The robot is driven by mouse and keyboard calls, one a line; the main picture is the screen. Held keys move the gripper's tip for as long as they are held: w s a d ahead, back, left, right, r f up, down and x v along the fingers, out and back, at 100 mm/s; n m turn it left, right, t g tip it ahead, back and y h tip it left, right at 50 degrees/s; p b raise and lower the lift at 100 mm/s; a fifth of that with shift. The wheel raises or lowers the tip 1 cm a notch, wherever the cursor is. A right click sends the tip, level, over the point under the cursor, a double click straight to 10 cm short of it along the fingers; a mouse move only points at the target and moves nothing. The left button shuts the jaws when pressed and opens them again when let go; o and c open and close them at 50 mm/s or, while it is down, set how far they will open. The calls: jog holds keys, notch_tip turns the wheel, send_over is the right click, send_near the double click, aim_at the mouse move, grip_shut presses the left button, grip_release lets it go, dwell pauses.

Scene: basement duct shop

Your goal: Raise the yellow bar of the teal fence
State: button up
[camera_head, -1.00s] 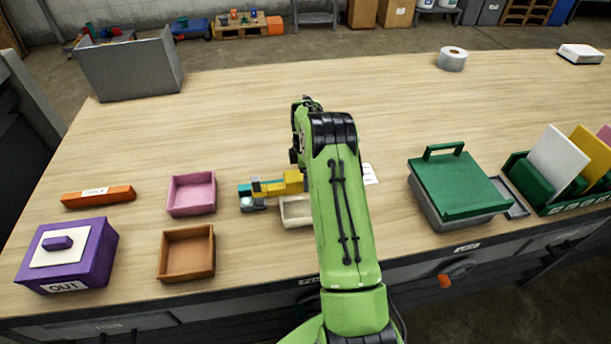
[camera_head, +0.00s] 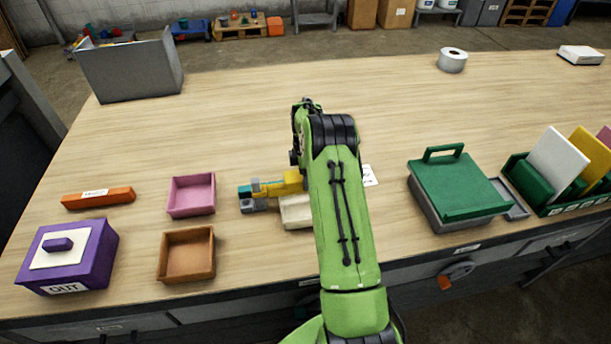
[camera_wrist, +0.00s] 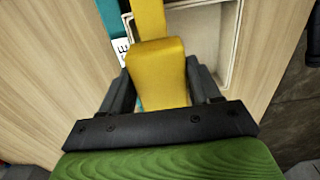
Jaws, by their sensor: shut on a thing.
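The yellow bar (camera_head: 282,186) lies over the teal fence (camera_head: 244,191) near the middle front of the bench, left of my arm. In the wrist view the wide yellow end of the bar (camera_wrist: 157,72) sits between the two dark fingers of my gripper (camera_wrist: 160,85), which is shut on it. The narrower part of the bar runs away to the top of that view. A strip of the teal fence (camera_wrist: 110,18) shows beside a small white label (camera_wrist: 121,50). My arm hides the gripper and part of the bar in the head view.
A cream tray (camera_head: 296,212) lies close beside the bar. A pink tray (camera_head: 191,195), a brown tray (camera_head: 187,255) and a purple box (camera_head: 68,257) stand to the left. A green-lidded box (camera_head: 455,187) stands to the right.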

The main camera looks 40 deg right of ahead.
notch_tip(320, 180, up, 4)
jog(key=shift+f+p, duration=0.15)
jog(key=shift+p, duration=0.55)
jog(key=shift+w+d, duration=0.1)
jog(key=shift+w, duration=0.05)
jog(key=o, duration=1.4)
jog(key=shift+f, duration=0.1)
notch_tip(320, 180, up, 16)
jog(key=shift+f+p, duration=0.1)
jog(key=shift+p, duration=0.7)
